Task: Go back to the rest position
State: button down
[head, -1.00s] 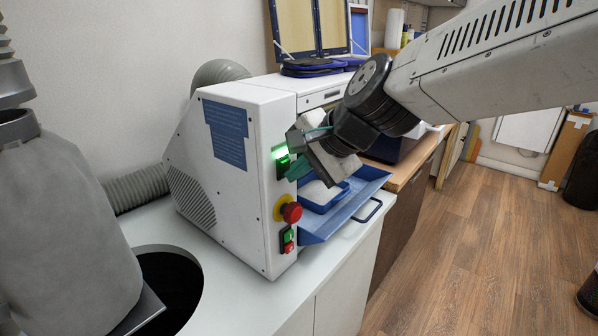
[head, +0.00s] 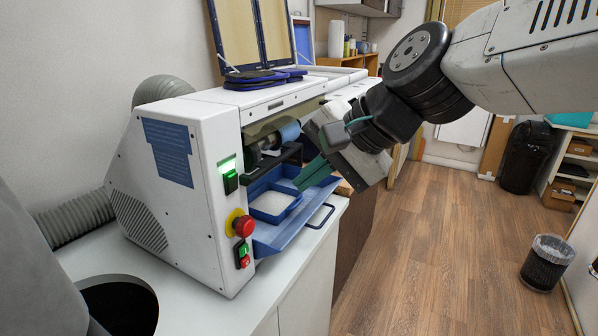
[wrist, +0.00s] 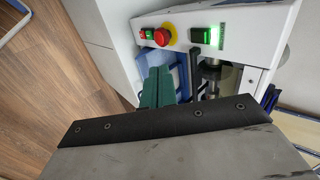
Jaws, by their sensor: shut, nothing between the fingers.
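My gripper (head: 310,174) has green fingers and is in front of the white machine's open side, above its blue tray, apart from the red stop button. The fingers are together and hold nothing. In the wrist view the green fingers (wrist: 156,88) point toward the machine. The white machine (head: 190,185) stands on the white counter. Its lit green switch (head: 230,180) and red stop button (head: 243,226) face me. The blue tray (head: 268,238) holds a small blue bin (head: 292,212) with white material in it.
The white counter (head: 95,262) has a round dark hole (head: 118,305) at the front left. A grey hose (head: 70,218) runs behind. The wood floor (head: 440,250) at right is clear up to a black waste bin (head: 545,264).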

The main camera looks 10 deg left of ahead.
jog(key=s+d+f+n+h, duration=0.1)
jog(key=s+d, duration=0.4)
jog(key=d, duration=0.5)
jog(key=s+d+f+n+g+h, duration=0.1)
jog(key=s+d+f+h, duration=0.3)
jog(key=d, duration=0.6)
jog(key=s+d+f+n+h, duration=0.2)
jog(key=s+d+f, duration=0.2)
jog(key=d, duration=0.6)
jog(key=shift+s+d+f+g+h, duration=0.3)
jog(key=shift+s+g+h, duration=0.1)
jog(key=shift+s, duration=0.6)
